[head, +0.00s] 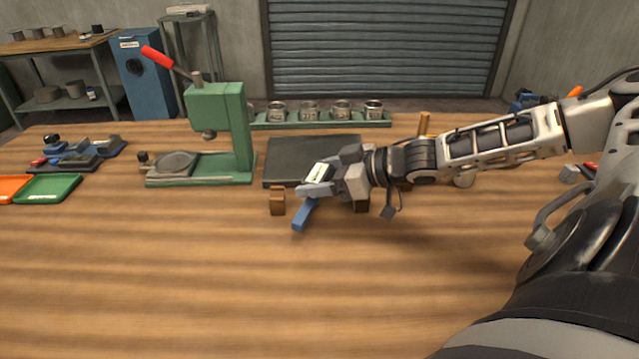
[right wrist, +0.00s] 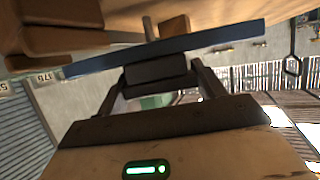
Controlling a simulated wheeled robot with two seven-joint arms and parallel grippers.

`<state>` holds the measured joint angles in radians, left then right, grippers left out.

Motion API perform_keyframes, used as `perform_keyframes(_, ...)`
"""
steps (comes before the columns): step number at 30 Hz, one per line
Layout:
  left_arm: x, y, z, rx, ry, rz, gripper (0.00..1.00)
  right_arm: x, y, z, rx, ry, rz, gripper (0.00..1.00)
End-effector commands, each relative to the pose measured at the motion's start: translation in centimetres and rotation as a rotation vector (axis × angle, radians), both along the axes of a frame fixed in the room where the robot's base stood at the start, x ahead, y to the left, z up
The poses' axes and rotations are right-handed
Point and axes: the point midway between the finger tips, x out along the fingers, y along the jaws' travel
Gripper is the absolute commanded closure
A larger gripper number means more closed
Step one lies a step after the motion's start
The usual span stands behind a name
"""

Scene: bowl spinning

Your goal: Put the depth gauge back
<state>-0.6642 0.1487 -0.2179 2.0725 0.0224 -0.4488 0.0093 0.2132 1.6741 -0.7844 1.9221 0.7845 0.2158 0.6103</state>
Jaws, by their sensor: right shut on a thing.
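The depth gauge, with a long blue bar (head: 305,214), is held in my right gripper (head: 328,186) above the table, near two brown wooden blocks. In the right wrist view the blue bar (right wrist: 205,39) lies across the jaws of my right gripper (right wrist: 157,72), with a thin grey rod crossing it. The left wooden block (head: 277,201) stands clear to the left of the bar. The right block (head: 361,205) is partly hidden below my gripper. Brown wooden blocks also show close to the bar in the right wrist view (right wrist: 62,42). My left gripper is not in view.
A dark flat plate (head: 290,160) lies behind my gripper. A green press (head: 225,130) with a red lever stands to its left. A green rack (head: 265,123) with several metal cups is at the back. Green and orange trays lie far left. The front table is clear.

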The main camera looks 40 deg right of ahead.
Motion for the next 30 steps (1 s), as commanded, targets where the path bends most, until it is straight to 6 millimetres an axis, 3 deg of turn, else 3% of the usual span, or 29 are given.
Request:
perform_keyframes(3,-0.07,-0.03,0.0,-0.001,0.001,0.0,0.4,0.07,0.04,-1.07,0.003,-0.003,0.001,0.65)
perform_keyframes(14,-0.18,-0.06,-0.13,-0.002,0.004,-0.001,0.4,0.05,-0.03,-1.48,0.002,-0.004,0.0,0.65)
perform_keyframes(15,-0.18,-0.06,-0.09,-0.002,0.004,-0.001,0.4,0.02,-0.06,-1.52,0.001,-0.002,0.0,0.23)
perform_keyframes(17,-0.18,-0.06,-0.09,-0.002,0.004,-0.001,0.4,0.01,-0.06,-1.51,0.0,-0.001,0.0,0.09)
perform_keyframes(30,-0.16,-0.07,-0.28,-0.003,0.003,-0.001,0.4,-0.73,-0.46,-1.01,-0.003,0.001,0.002,0.09)
